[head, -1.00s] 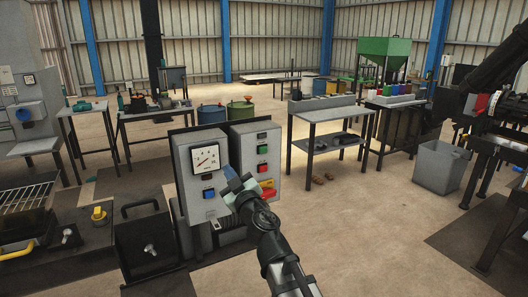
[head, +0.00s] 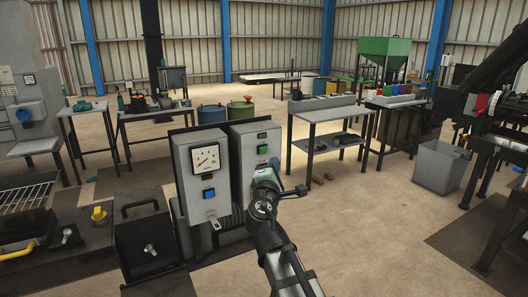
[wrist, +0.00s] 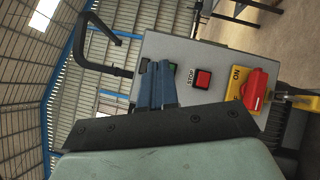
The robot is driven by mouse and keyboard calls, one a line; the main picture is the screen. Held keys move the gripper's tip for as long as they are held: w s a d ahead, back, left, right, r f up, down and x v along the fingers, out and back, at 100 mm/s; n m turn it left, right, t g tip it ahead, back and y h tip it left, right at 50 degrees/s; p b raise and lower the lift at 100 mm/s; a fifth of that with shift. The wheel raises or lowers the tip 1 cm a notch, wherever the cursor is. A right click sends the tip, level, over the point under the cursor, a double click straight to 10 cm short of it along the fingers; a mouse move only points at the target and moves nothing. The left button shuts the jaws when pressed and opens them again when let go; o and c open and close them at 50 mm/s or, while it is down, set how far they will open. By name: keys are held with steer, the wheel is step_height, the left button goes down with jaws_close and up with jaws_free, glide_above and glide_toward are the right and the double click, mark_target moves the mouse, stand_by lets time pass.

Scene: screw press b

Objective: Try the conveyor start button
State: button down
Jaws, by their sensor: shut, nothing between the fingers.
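The grey control box (head: 256,142) on the right of the panel carries a green button (head: 262,149) below a small dark display (head: 262,135). In the wrist view, the green button (wrist: 173,67) shows partly, just behind my fingertips. A red button labelled STOP (wrist: 203,79) and a red rotary switch on a yellow plate (wrist: 255,90) sit to its right. My gripper (head: 273,163) is in front of this box, hiding its lower part in the head view. Its blue fingers (wrist: 154,78) are shut and empty, pointing at the box near the green button. I cannot tell whether they touch it.
A black handle (wrist: 105,45) shows in the wrist view.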

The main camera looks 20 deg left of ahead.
mark_target(264, 150)
steer(key=n, duration=0.1)
steer(key=d+n+h, duration=0.1)
steer(key=n, duration=0.1)
steer(key=d+n+h, duration=0.1)
steer(key=n, duration=0.1)
steer(key=shift+w+d+f, duration=0.1)
steer(key=shift+d+f, duration=0.15)
steer(key=shift+w+a, duration=0.1)
steer(key=shift+w, duration=0.05)
steer(key=shift+w+a, duration=3)
steer(key=shift+a, duration=0.05)
steer(key=shift+w+a, duration=0.1)
steer(key=shift+w+a, duration=0.2)
